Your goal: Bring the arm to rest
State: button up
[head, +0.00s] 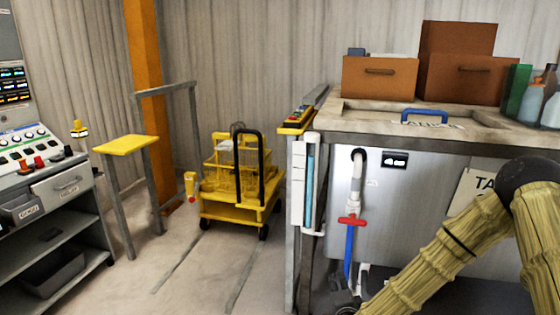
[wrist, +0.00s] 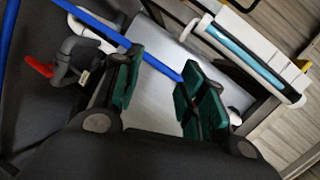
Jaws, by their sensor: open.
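My gripper (wrist: 157,90) shows in the wrist view with its green-padded fingers apart and nothing between them. Behind the fingers is a pale tank side, with a blue bar crossing behind them. My arm, in a tan ribbed sleeve, shows at the lower right of the head view, in front of the tank (head: 430,205). The gripper itself is outside the head view. The red valve handle (wrist: 38,67) and grey pipe (wrist: 68,60) are left of the fingers in the wrist view.
The tank's valve (head: 351,221), blue lever and white sight gauge (head: 305,185) are close to my arm. A yellow trolley (head: 235,205) stands beyond open floor (head: 190,270). A console (head: 45,185) is at left. Brown boxes (head: 380,77) stand on the tank's top.

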jog(key=s+a+f+n+g+y, duration=0.15)
jog(key=s+f+n+g, duration=0.35)
jog(key=s+f, duration=0.65)
jog(key=s+a+f+n+g+y, duration=0.15)
jog(key=s+f+n+g, duration=0.3)
jog(key=s+f, duration=0.75)
jog(key=s+d+n+g+h, duration=0.1)
jog(key=s+d+n+g, duration=0.2)
jog(key=s, duration=0.8)
jog(key=s+d+n+g+h, duration=0.1)
jog(key=s+d+n+g, duration=0.2)
jog(key=s, duration=0.8)
notch_tip(320, 180, up, 18)
jog(key=p, duration=1.7)
jog(key=shift+w+p, duration=0.15)
jog(key=shift+p, duration=0.25)
jog(key=shift+t, duration=0.25)
jog(key=shift+c, duration=0.6)
